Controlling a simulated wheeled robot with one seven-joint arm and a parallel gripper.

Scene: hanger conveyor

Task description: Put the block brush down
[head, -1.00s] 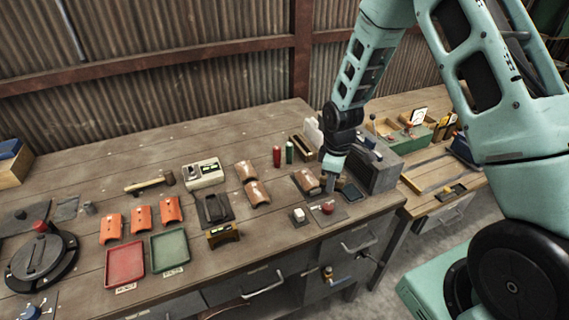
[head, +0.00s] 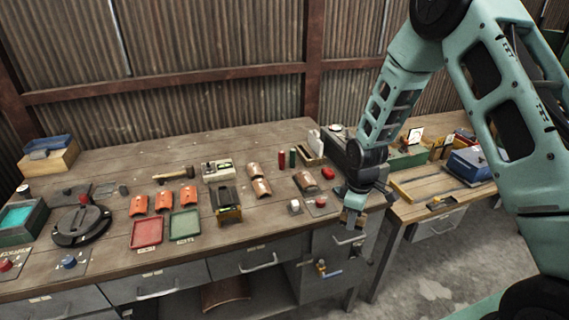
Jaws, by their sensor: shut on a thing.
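My gripper (head: 351,216) points down at the right front edge of the wooden workbench (head: 120,176), in front of the drawer fronts from this view. It is shut on a small brownish thing, which I take to be the block brush (head: 350,222). The brush is small in the picture and largely covered by the fingers, so its bristles cannot be made out. I cannot tell its exact height above the bench edge.
Further left stand a red tray (head: 146,232) and a green tray (head: 184,224). The second bench (head: 442,190) at right holds boxes.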

